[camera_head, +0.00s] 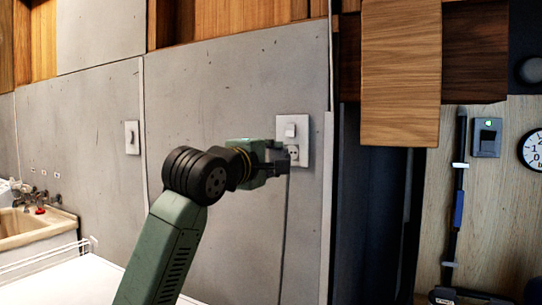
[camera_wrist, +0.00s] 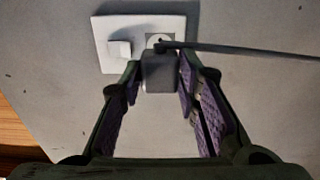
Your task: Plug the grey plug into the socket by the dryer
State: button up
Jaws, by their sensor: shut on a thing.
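The grey plug (camera_wrist: 160,73) is between the fingers of my gripper (camera_wrist: 158,84) in the wrist view. My gripper (camera_head: 278,158) is shut on it, close in front of the wall in the head view. The socket (camera_wrist: 158,40) is the round outlet on a white wall plate; it also shows in the head view (camera_head: 294,150). The plug partly covers the socket in the wrist view. I cannot tell whether its pins touch or enter the socket. The dark cable (camera_wrist: 250,51) runs off to the right in the wrist view and hangs down the wall in the head view.
A rocker switch (camera_head: 290,131) sits above the socket on the same plate. A wooden cabinet (camera_head: 400,70) and a dark recess lie to the right. A white top (camera_head: 75,283) and a sink (camera_head: 38,232) are at the lower left. The grey wall around the plate is bare.

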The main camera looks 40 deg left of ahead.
aim_at(285, 154)
jog(key=shift+p+x, duration=0.75)
jog(key=shift+x, duration=1.4)
jog(key=shift+b, duration=0.4)
dwell(0.4)
jog(key=shift+w, duration=0.55)
dwell(0.3)
jog(key=o, duration=1.2)
jog(key=shift+c, duration=0.2)
jog(key=v, duration=1.2)
